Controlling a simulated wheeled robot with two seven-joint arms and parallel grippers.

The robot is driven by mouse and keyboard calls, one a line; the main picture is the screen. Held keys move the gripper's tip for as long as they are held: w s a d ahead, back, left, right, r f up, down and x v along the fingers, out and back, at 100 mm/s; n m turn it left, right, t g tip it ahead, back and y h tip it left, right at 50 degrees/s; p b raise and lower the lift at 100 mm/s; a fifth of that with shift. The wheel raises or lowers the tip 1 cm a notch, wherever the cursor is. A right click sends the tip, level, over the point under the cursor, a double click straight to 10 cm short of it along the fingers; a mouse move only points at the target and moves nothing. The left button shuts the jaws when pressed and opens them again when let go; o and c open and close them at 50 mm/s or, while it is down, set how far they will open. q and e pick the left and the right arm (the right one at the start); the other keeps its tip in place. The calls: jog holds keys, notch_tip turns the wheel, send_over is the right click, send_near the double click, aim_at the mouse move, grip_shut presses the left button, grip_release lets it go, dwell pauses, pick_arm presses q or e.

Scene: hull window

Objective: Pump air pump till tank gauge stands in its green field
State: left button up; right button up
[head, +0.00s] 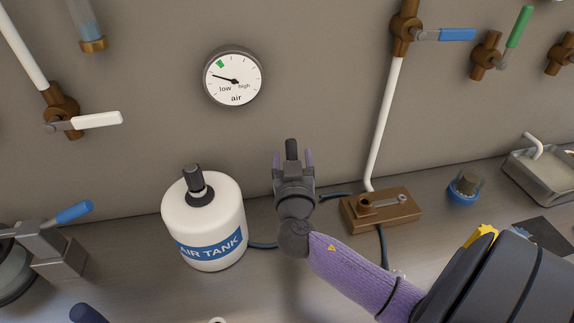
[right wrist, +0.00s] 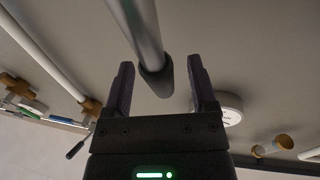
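The round white air gauge (head: 245,88) hangs on the wall. Its needle points left and slightly up, on the low side of the small green field. The white air tank (head: 212,218) with a blue label stands on the bench below it. My right gripper (head: 293,157) is to the right of the tank, fingers pointing away from me. In the right wrist view a grey rod with a dark end, likely the pump lever (right wrist: 148,48), comes between the two spread fingers, with gaps at both sides. The pump's body is hidden behind my gripper. My left gripper is out of view.
A brown block (head: 405,207) with a small metal part lies right of my gripper, below a white pipe (head: 384,125). A white-handled valve (head: 95,120) and a blue-handled valve (head: 455,34) are on the wall. A blue-handled lever device (head: 72,213) stands left of the tank.

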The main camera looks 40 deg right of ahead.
jog(key=b+v, duration=0.1)
jog(key=v, duration=0.6)
dwell(0.6)
dwell(0.4)
